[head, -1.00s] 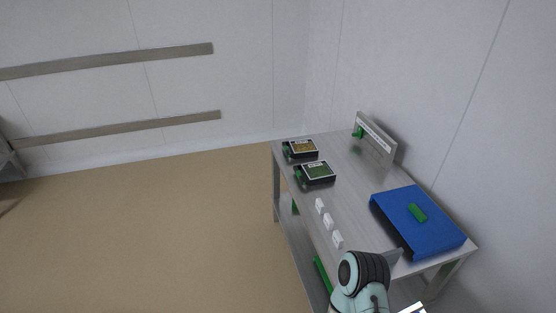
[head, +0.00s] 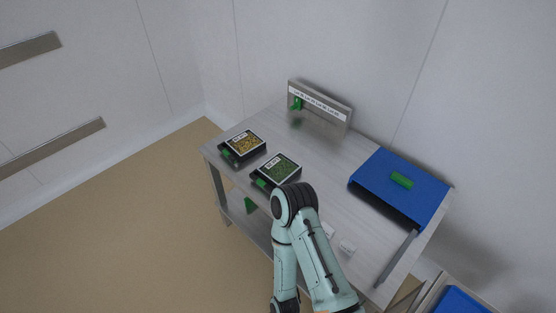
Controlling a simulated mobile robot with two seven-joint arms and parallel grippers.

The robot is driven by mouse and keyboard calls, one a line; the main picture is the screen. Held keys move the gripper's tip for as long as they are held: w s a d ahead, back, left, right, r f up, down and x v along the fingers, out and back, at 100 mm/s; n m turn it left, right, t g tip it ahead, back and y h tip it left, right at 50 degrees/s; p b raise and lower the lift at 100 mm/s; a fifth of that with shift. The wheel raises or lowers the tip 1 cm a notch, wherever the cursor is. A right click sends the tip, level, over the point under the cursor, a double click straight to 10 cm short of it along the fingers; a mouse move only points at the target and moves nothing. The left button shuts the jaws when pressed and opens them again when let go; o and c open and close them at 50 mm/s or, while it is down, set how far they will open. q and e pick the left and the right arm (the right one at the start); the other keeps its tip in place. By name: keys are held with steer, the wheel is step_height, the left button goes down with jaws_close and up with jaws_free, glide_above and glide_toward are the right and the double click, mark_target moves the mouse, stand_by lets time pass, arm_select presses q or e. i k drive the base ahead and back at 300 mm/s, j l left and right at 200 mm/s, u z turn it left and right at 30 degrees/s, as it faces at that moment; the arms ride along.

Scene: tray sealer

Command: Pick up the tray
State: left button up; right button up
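Two black trays lie flat on the grey table (head: 345,196), near its left end. One tray (head: 243,148) has a yellow-brown filling, a white label and a green tab on its left side. The other tray (head: 277,171) has a green filling, a white label and a green tab, and lies nearer to me. One of my arms, pale teal with a dark elbow, rises from the bottom edge, and its elbow hides the table just in front of the green-filled tray. Neither gripper shows in the head view. No tray is seen held.
A blue box-like unit (head: 396,184) with a green handle (head: 402,181) stands at the table's right end. An upright metal panel (head: 320,106) with a green part stands at the back. Small white blocks (head: 347,247) lie near the front edge. Another blue surface (head: 462,300) shows bottom right.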

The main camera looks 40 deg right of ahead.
mark_target(280, 169)
steer(key=i+j+z, duration=0.1)
steer(key=i+z, duration=0.2)
steer(key=z, duration=0.15)
steer(key=i+j+z, duration=0.25)
steer(key=z, duration=0.15)
steer(key=i+j+z, duration=0.25)
steer(key=z, duration=0.2)
steer(key=i+j+z, duration=0.15)
steer(key=j+z, duration=0.25)
steer(key=i+j+z, duration=0.15)
steer(key=j+z, duration=0.3)
